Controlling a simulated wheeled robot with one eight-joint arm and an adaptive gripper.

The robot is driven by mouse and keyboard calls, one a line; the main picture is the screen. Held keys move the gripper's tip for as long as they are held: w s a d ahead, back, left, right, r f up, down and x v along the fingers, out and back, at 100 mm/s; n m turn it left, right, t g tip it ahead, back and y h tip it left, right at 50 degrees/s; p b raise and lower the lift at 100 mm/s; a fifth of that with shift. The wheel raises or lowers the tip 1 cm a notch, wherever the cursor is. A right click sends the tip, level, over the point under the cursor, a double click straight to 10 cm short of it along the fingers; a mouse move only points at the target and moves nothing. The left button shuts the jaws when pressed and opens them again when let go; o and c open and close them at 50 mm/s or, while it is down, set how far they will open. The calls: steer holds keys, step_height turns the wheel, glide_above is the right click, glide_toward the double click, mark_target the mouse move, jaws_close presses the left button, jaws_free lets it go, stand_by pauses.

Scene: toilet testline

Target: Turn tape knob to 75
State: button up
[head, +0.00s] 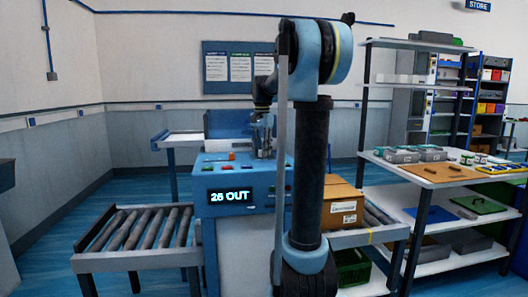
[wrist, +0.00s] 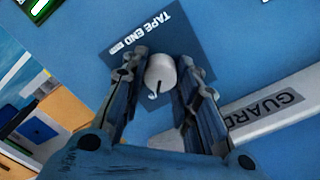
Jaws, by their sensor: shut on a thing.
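The tape knob (wrist: 160,70) is a small white round knob with a dark pointer mark, on a dark blue plate (wrist: 130,40) lettered "TAPE END", upside down in the wrist view. My gripper (wrist: 163,64) has one finger on each side of the knob and is shut on it. In the head view my gripper (head: 264,145) is at the top of the blue machine (head: 240,185); the knob is too small to make out there. The machine's display (head: 235,196) reads "26 OUT". The dial scale around the knob is not legible.
A pale bar marked "GUARD" (wrist: 270,110) lies close to my right finger in the wrist view. Roller conveyors (head: 135,235) flank the machine, with a cardboard box (head: 343,207) on the right one. A shelf unit (head: 440,178) with trays stands further right.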

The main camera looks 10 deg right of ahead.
steer(key=shift+w, duration=0.1)
stand_by(0.3)
steer(key=o, duration=1.1)
steer(key=shift+a, duration=0.1)
steer(key=shift+c, duration=0.2)
step_height(320, 180, up, 12)
steer(key=shift+f, duration=0.1)
